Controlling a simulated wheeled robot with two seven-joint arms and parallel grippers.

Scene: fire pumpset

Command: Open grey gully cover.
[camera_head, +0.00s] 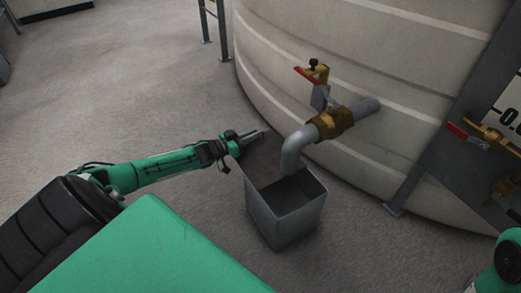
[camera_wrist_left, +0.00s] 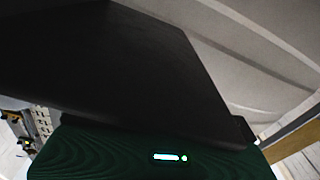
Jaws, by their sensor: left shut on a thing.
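The grey gully (camera_head: 285,225) is an open-topped square box on the floor below a grey outlet pipe, and its dark inside shows from above. My left gripper (camera_head: 247,138) is at its far left rim, shut on the grey gully cover, which seems to be tilted up there. In the left wrist view a large dark flat panel, seemingly the cover (camera_wrist_left: 130,60), fills much of the picture. My right gripper is out of view.
The pipe (camera_head: 294,150) with a brass valve (camera_head: 334,122) and red handle (camera_head: 304,75) hangs just over the gully. A large pale tank (camera_head: 350,50) stands behind it. A second red-handled valve (camera_head: 458,131) is at right. Open floor (camera_head: 130,80) lies at left.

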